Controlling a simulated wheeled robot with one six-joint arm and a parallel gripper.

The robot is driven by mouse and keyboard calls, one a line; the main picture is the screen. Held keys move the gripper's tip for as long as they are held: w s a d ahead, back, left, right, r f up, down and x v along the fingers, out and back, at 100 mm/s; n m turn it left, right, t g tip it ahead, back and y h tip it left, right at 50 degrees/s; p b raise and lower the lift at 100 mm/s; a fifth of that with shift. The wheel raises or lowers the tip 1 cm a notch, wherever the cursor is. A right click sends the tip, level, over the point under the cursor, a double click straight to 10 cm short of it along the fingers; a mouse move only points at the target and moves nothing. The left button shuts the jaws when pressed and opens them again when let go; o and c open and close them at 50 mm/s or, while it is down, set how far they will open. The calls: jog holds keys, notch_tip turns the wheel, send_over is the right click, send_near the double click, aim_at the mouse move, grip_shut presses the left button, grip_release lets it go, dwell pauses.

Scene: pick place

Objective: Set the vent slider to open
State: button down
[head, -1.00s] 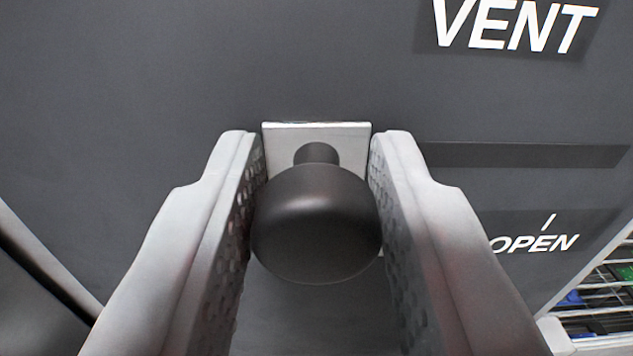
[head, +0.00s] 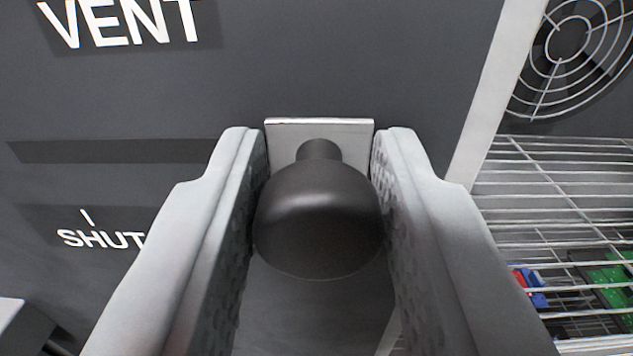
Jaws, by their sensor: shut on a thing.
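The vent slider's black round knob (head: 319,222) sits on a pale square plate (head: 350,135) against the dark grey panel. My gripper (head: 320,205) is shut on the knob, with one finger on each side of it. The slider's dark slot (head: 115,151) shows running off to the left of my gripper. The "VENT" label (head: 122,18) is at the upper left, and the "SHUT" label (head: 100,239) with its tick mark is at the lower left. No "OPEN" label shows; the area below the plate is hidden by the knob and fingers.
The panel's pale right edge (head: 487,110) stands just right of my gripper. Beyond it are a round fan guard (head: 575,45) and a wire rack (head: 560,185), with green, blue and red items seen through the wires. The panel left of the gripper is clear.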

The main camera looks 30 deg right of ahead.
jog(key=shift+d, duration=0.1)
jog(key=c, duration=1.2)
grip_release()
jog(key=shift+s+d, duration=0.15)
jog(key=shift+d, duration=0.05)
jog(key=shift+o, duration=0.2)
jog(key=v, duration=1.7)
jog(key=shift+a, duration=0.2)
jog(key=shift+s, duration=0.15)
